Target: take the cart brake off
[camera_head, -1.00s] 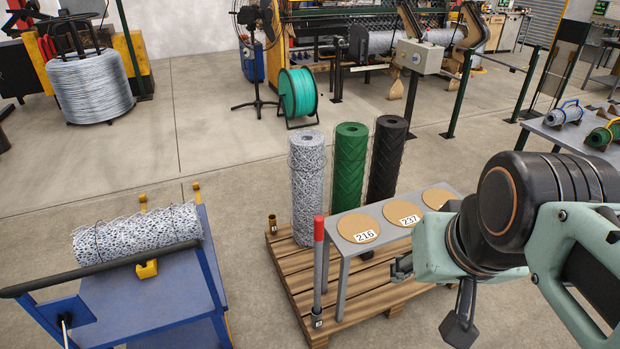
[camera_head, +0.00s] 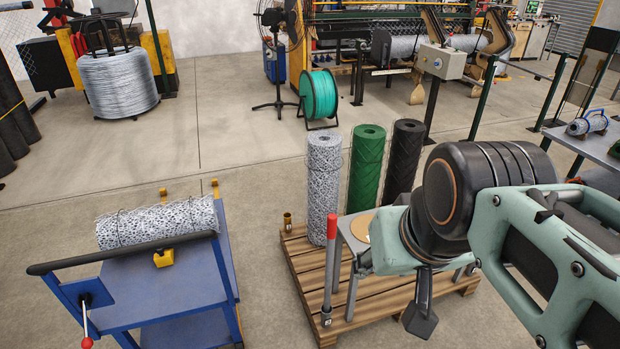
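The blue cart (camera_head: 165,290) stands at lower left with a black push handle (camera_head: 150,255). A thin lever with a red knob (camera_head: 86,341), which looks like the brake lever, hangs from a blue plate at the cart's left end. A wire-mesh roll (camera_head: 157,224) lies on the cart. My gripper (camera_head: 392,290) is at the right, over the pallet and well away from the cart and lever. Its dark fingertips appear spread apart with nothing between them. My arm hides part of the small grey table.
A wooden pallet (camera_head: 304,270) holds upright grey (camera_head: 324,190), green (camera_head: 366,170) and black (camera_head: 402,160) rolls, and a red-topped post (camera_head: 331,265). Bare floor lies between the cart and the pallet.

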